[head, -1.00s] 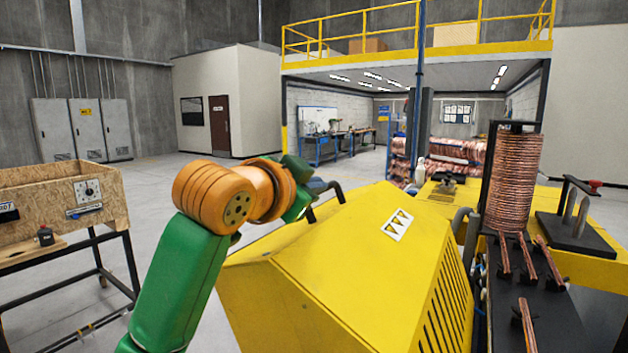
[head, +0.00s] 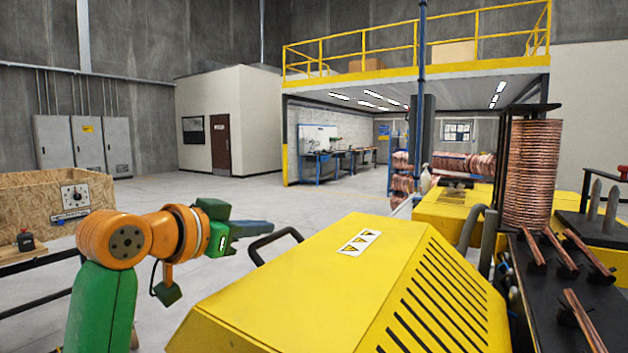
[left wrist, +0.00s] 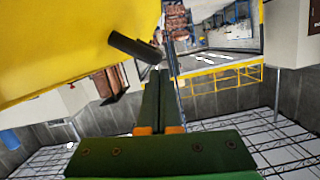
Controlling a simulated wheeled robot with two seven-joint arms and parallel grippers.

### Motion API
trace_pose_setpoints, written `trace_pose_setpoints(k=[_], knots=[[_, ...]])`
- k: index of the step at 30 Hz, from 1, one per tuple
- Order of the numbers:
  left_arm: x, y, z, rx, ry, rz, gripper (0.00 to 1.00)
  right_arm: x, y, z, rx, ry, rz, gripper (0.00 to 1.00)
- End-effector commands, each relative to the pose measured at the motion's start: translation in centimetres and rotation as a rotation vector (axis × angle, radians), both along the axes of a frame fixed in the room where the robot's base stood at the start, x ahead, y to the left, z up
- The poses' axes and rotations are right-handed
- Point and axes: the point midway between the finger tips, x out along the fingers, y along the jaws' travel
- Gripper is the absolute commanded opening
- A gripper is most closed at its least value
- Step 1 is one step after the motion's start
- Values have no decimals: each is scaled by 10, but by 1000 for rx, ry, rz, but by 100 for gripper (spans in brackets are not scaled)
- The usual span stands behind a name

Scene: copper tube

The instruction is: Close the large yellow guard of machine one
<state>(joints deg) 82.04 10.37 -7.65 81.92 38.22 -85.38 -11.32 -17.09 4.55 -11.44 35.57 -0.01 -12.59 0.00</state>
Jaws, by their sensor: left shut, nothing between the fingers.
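The large yellow guard (head: 310,285), with a warning label on top and dark vent slots on its right face, fills the lower middle of the head view. I cannot tell whether it is fully closed. Its black loop handle (head: 275,240) sticks out at the far left edge. My left gripper (head: 268,228) is shut and empty, its fingertips close to the handle. In the left wrist view the gripper (left wrist: 161,78) points toward the dark handle (left wrist: 135,47), with the guard (left wrist: 55,45) at upper left. Contact cannot be judged. My right gripper is out of view.
A grey hose (head: 470,228) bends beside the guard. A wooden crate (head: 25,215) on a stand is at left. Floor beyond the guard is open.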

Motion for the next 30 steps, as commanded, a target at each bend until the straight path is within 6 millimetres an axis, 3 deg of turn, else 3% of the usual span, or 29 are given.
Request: trace_pose_setpoints(k=[1,9,15,21,30], knots=[[3,7,-29,-36,25,2,0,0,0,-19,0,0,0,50],[16,29,-128,-258,152,4,0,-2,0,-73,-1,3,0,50],[17,32,-195,-404,236,4,0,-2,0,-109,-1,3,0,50],[13,26,-245,-521,302,3,0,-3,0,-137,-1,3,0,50],[7,17,-286,-624,361,5,0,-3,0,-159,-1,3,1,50]])
